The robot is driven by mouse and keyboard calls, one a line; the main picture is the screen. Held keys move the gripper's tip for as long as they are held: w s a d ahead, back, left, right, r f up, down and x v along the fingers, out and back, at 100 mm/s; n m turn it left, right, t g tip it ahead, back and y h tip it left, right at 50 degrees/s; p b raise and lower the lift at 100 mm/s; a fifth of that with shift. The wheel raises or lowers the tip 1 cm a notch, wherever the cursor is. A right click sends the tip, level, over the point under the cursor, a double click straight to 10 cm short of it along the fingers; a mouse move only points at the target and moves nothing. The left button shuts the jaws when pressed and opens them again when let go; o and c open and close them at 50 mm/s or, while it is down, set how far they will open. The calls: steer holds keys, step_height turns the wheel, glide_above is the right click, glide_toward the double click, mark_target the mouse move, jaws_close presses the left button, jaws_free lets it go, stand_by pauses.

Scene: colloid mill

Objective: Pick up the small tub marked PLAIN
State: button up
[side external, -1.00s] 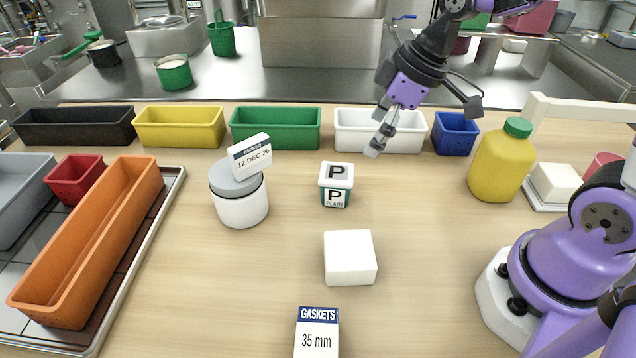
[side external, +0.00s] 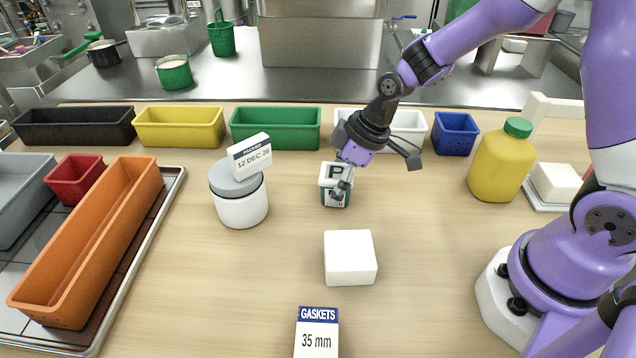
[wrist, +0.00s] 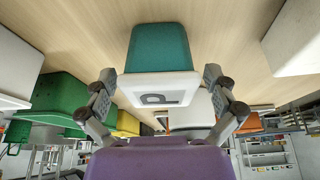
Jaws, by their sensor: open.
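The small tub marked PLAIN (side external: 327,190) stands upright on the table, with a white lid bearing a black P and a green body. In the wrist view the tub (wrist: 158,52) lies ahead between the two spread fingers of my gripper (wrist: 163,92). The fingers are apart, one on each side of the lid, and I see no clear contact.
A white jar (side external: 240,208) with a date card stands left of the tub. A white block (side external: 350,258) and a GASKETS card (side external: 317,335) lie in front. Bins, including a green one (side external: 275,128), line the back. A yellow bottle (side external: 500,165) stands at right.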

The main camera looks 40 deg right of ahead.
steer(key=c, duration=1.3)
